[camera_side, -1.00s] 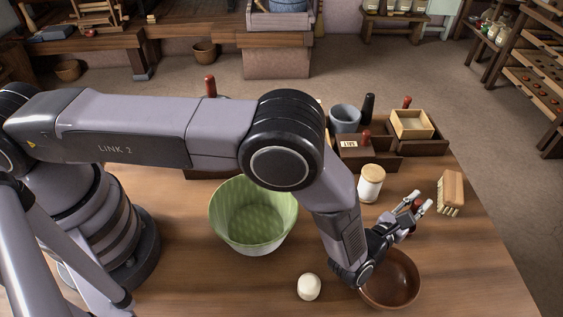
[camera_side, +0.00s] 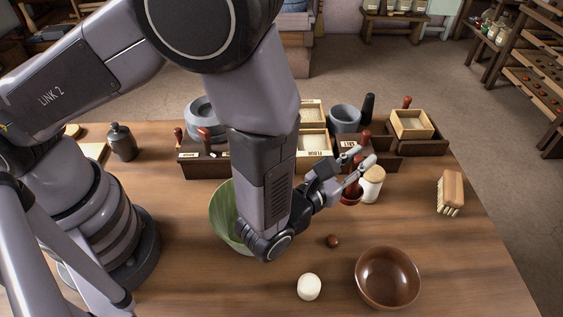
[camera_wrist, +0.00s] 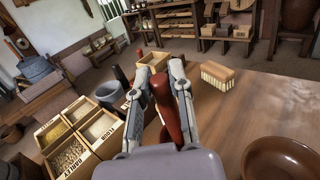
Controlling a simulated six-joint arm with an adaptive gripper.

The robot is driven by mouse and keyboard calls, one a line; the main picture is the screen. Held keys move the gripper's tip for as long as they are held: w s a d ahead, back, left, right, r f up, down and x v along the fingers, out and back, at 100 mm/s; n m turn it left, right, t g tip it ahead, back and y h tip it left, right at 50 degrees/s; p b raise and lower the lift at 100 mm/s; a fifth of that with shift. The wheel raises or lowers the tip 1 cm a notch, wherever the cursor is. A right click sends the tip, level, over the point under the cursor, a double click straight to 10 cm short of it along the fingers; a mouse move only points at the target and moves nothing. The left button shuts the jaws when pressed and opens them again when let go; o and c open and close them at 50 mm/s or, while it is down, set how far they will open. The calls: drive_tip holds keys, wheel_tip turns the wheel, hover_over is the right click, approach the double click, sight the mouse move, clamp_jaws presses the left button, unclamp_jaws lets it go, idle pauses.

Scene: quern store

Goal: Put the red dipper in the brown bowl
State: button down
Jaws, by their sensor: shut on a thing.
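My gripper (camera_side: 357,175) is shut on the red dipper (camera_side: 352,193). The dipper hangs above the table in front of the white jar with a wooden lid. In the wrist view, the dipper (camera_wrist: 164,108) stands between the two fingers of my gripper (camera_wrist: 162,80). The brown bowl (camera_side: 388,278) stands on the table at the lower right, apart from my gripper, and its visible inside is empty. Part of the brown bowl (camera_wrist: 287,160) shows in the wrist view's lower right corner.
The white jar (camera_side: 373,186) is close to the gripper. A small brown ball (camera_side: 333,241) and a white lump (camera_side: 309,287) lie left of the bowl. A green bowl (camera_side: 222,215) is partly behind my arm. Boxes line the back. A brush (camera_side: 451,194) lies right.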

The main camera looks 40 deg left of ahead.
drive_tip(key=a+r+n+g+y, duration=0.1)
drive_tip(key=a+n+g+y, duration=0.2)
drive_tip(key=a+n+y, duration=0.75)
drive_tip(key=s+a+n+g+y, duration=0.5)
drive_tip(key=s+a+g+y, duration=0.35)
drive_tip(key=a, duration=0.35)
drive_tip(key=s+d+n+g+h, duration=0.3)
drive_tip(key=s+n+g+h, duration=0.4)
drive_tip(key=s+n+g, duration=1.15)
drive_tip(key=w+d+r+n+g+h, duration=0.15)
drive_tip(key=d+n+h, duration=0.25)
drive_tip(key=d+h, duration=0.45)
drive_tip(key=w+d+n+g+h, duration=0.3)
drive_tip(key=d+n+h, duration=0.1)
drive_tip(key=d+h, duration=0.45)
drive_tip(key=w+d+r+n+t+h, duration=0.2)
drive_tip(key=w+d+n+t+h, duration=0.5)
drive_tip(key=w+n+t+h, duration=0.4)
drive_tip(key=w+d+f+m+g+y, duration=0.1)
drive_tip(key=w+d+f+m, duration=0.1)
drive_tip(key=w+d+f, duration=0.7)
wheel_tip(320, 180, down, 4)
drive_tip(key=shift+w+d+r, duration=0.1)
drive_tip(key=shift+w+d, duration=0.15)
drive_tip(key=shift+d, duration=0.6)
drive_tip(key=c, duration=1)
unclamp_jaws()
drive_tip(key=shift+c, duration=0.2)
